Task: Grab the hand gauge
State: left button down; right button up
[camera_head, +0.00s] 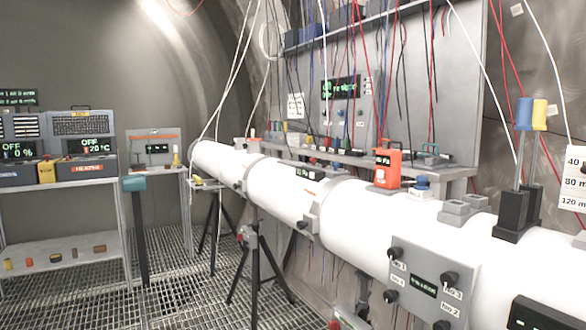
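An orange-red hand-held box with a small dark display and a top handle (387,168) stands upright on or just behind the top of the white pipe, right of centre. It looks like the hand gauge, but its label is too small to read surely. A blue-capped item (422,187) stands just right of it. Neither of my grippers can be made out in the head view, and nothing is seen holding the orange-red box.
The long white pipe (270,184) runs from back left to front right on tripods (255,262). A knobbed panel (432,281) is on its near side. Wires hang before the grey back panel (425,85). A shelf rack (60,246) stands left. Grated floor is open between.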

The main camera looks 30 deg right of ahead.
aim_at(389, 160)
jog(key=u, duration=0.15)
jog(key=i, duration=2.9)
jog(key=z, duration=2.8)
